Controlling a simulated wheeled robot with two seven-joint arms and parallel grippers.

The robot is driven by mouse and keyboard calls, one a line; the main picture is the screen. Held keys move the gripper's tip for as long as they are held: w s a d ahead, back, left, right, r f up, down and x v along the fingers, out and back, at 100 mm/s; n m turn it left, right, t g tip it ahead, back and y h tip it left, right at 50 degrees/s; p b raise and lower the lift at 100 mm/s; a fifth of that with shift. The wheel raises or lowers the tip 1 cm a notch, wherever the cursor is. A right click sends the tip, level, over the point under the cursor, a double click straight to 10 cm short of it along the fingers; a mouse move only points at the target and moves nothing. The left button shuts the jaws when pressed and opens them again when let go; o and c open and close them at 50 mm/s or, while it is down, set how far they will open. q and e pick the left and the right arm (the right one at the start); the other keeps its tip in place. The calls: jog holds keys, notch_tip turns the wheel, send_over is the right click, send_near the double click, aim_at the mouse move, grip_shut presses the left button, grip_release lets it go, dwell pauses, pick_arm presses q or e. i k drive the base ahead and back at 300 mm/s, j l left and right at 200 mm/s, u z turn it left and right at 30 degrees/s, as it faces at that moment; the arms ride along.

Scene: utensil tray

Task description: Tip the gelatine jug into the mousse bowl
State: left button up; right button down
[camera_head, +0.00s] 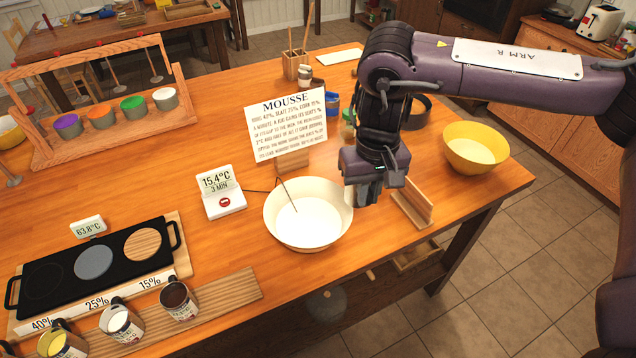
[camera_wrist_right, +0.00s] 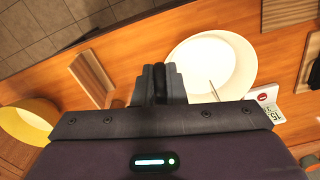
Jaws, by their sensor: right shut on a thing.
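The mousse bowl (camera_head: 307,236) is white and stands at the table's front middle, with pale contents and a thin probe leaning in it. It also shows in the right wrist view (camera_wrist_right: 243,62). My right gripper (camera_head: 364,194) is above the table just right of the bowl's rim. In the right wrist view its fingers (camera_wrist_right: 160,82) are shut on a narrow dark thing. I cannot tell whether this is the gelatine jug's handle; no jug body shows clearly there. My left gripper is not in view.
A display (camera_head: 220,190) reading 15.4°C and 3 MIN stands left of the bowl. A wooden stand (camera_head: 413,205) and a yellow bowl (camera_head: 470,163) lie to the right. Labelled cups (camera_head: 122,322) and a black hot plate (camera_head: 60,285) are front left. A recipe card (camera_head: 288,124) stands behind.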

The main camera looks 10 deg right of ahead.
aim_at(323, 216)
jog(key=i+l+u, duration=0.1)
jog(key=l, duration=0.2)
jog(key=i+l+u, duration=0.15)
jog(key=l, duration=0.2)
jog(key=i+l+u, duration=0.1)
jog(key=l, duration=0.25)
jog(key=i+u, duration=0.1)
jog(key=i, duration=0.2)
